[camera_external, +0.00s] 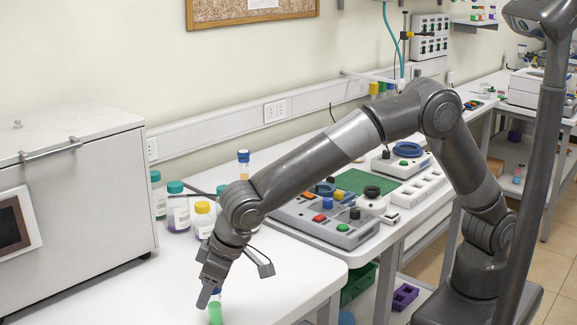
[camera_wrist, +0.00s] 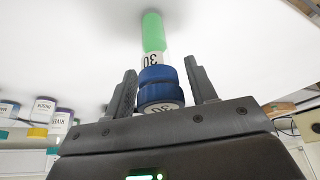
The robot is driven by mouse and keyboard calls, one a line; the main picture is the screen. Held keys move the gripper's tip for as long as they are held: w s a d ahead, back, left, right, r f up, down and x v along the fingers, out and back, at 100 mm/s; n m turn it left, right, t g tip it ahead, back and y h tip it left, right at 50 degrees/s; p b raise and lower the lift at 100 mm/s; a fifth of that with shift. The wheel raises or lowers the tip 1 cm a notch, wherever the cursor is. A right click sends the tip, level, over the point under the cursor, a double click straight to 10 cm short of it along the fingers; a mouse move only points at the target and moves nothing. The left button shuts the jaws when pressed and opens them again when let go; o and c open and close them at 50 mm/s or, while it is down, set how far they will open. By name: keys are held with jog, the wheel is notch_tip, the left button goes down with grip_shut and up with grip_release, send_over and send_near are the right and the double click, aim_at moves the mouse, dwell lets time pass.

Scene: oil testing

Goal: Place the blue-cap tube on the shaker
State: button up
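A blue-cap tube with green contents stands on the white table at the bottom of the external view, its green part (camera_external: 215,313) showing below my gripper (camera_external: 207,292). In the wrist view, its blue cap (camera_wrist: 160,84) and a label reading 30 lie between the two fingers of my gripper (camera_wrist: 162,85). The fingers are open, with a gap on each side of the cap. Another tube with a blue cap (camera_external: 243,156) shows behind my arm. I cannot tell surely which device is the shaker; a white unit with a black round top (camera_external: 372,201) stands beyond my arm.
A large white oven-like box (camera_external: 75,190) stands at the left. Bottles with teal caps (camera_external: 176,187) and a yellow cap (camera_external: 202,208) stand beside it. A grey control panel (camera_external: 318,222) and a device with a blue ring (camera_external: 407,150) occupy the table to the right.

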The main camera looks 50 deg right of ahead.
jog(key=shift+o, duration=0.6)
jog(key=shift+r, duration=0.1)
jog(key=shift+s+r, duration=0.1)
jog(key=shift+r, duration=0.2)
jog(key=v, duration=1.1)
jog(key=w+d+r+m, duration=0.1)
jog(key=w+d+r, duration=0.15)
jog(key=d, duration=0.85)
jog(key=w+d+r+m, duration=0.15)
jog(key=w+d, duration=0.25)
jog(key=d, duration=0.6)
jog(key=w+d+r+m, duration=0.1)
jog(key=w+d+r, duration=0.2)
jog(key=d, duration=0.8)
jog(key=s+d+m+t+h, duration=0.1)
jog(key=s+d, duration=0.2)
jog(key=d, duration=0.5)
jog(key=s+d+m, duration=0.1)
jog(key=s+d, duration=0.2)
jog(key=d, duration=0.6)
jog(key=s+d+f, duration=0.2)
jog(key=s+d, duration=0.2)
jog(key=d, duration=0.1)
jog(key=s+d+f+m+h, duration=0.1)
jog(key=s+d+f, duration=0.2)
jog(key=s+d, duration=0.2)
jog(key=shift+s+f+t+h, duration=0.2)
jog(key=shift+t+h, duration=0.1)
jog(key=shift+t, duration=0.1)
